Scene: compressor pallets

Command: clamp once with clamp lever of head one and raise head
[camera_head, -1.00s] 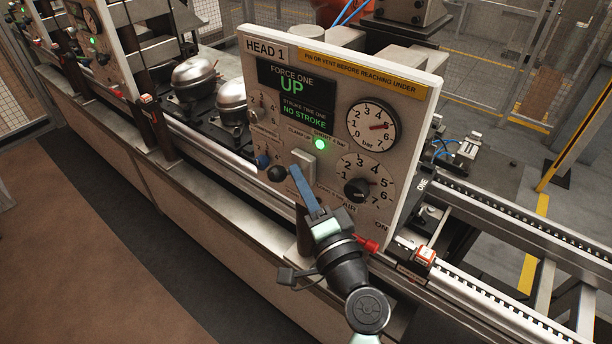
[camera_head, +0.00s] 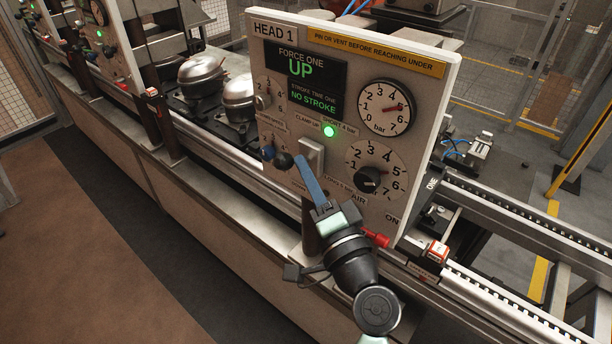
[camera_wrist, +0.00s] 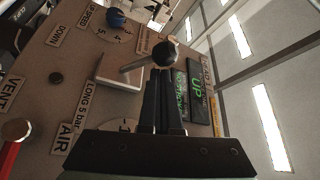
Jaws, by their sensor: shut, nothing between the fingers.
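The head one panel (camera_head: 430,140) reads "FORCE ONE UP" and "NO STROKE" on its display (camera_head: 304,78). The clamp lever has a black ball knob (camera_head: 284,161) on a rod from a pale plate (camera_head: 313,157); the knob points left. In the wrist view the ball knob (camera_wrist: 165,53) is just beyond the fingertips, with its rod running left to the plate (camera_wrist: 118,73). My gripper (camera_head: 299,162) is shut and empty, its blue-sided fingers beside the knob. Whether they touch it cannot be told. The green lamp (camera_head: 329,131) is lit.
A blue knob (camera_head: 268,153) sits just left of the lever. A black regulator knob (camera_head: 369,180) and a pressure gauge (camera_head: 385,107) are to the right. Compressors (camera_head: 203,76) stand on the line behind.

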